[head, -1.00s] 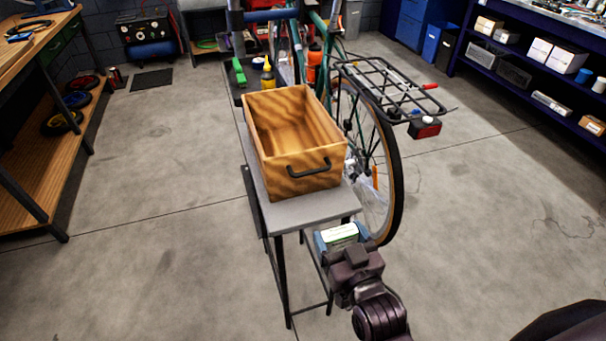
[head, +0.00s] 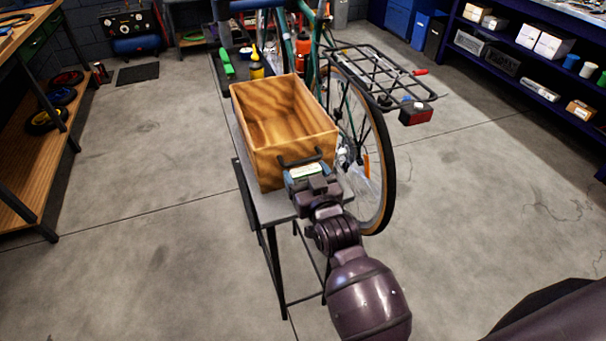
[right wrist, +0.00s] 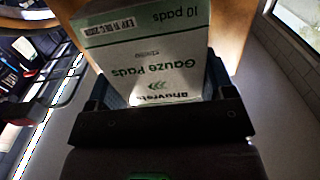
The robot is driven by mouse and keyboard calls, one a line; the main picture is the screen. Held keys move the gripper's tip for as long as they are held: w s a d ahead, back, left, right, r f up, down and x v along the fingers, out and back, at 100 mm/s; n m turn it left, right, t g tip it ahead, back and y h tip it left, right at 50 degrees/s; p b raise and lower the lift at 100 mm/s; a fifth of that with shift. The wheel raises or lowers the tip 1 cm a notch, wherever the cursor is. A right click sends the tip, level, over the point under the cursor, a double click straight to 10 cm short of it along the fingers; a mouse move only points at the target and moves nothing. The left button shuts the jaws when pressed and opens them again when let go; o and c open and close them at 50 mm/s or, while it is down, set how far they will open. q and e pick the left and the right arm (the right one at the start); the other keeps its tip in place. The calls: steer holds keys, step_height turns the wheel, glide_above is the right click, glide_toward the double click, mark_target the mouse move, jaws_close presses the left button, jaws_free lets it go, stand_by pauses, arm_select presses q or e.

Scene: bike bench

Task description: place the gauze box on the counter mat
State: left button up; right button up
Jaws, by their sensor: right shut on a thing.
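The gauze box (right wrist: 145,55) is white with green lettering reading "Gauze Pads". It fills the middle of the right wrist view, between the fingers of my right gripper (right wrist: 155,90). In the head view my right gripper (head: 304,174) is shut on the gauze box (head: 307,170), at the near face of a wooden box. Only a small pale part of the gauze box shows there. Whether it touches the wooden box I cannot tell. I see no counter mat that I can make out. My left gripper is not in view.
The open wooden box (head: 262,158) with a dark handle stands on a narrow grey stand (head: 270,206). A bike wheel (head: 388,185) and rear rack (head: 375,80) stand right of it. A yellow bottle (head: 257,70) is behind.

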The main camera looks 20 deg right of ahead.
steer(key=shift+w+f, duration=0.25)
steer(key=shift+w, duration=0.25)
steer(key=shift+w+f, duration=0.2)
steer(key=shift+w, duration=0.25)
steer(key=shift+s+f, duration=0.1)
steer(key=shift+f, duration=0.25)
steer(key=shift+f, duration=0.1)
steer(key=o, duration=0.9)
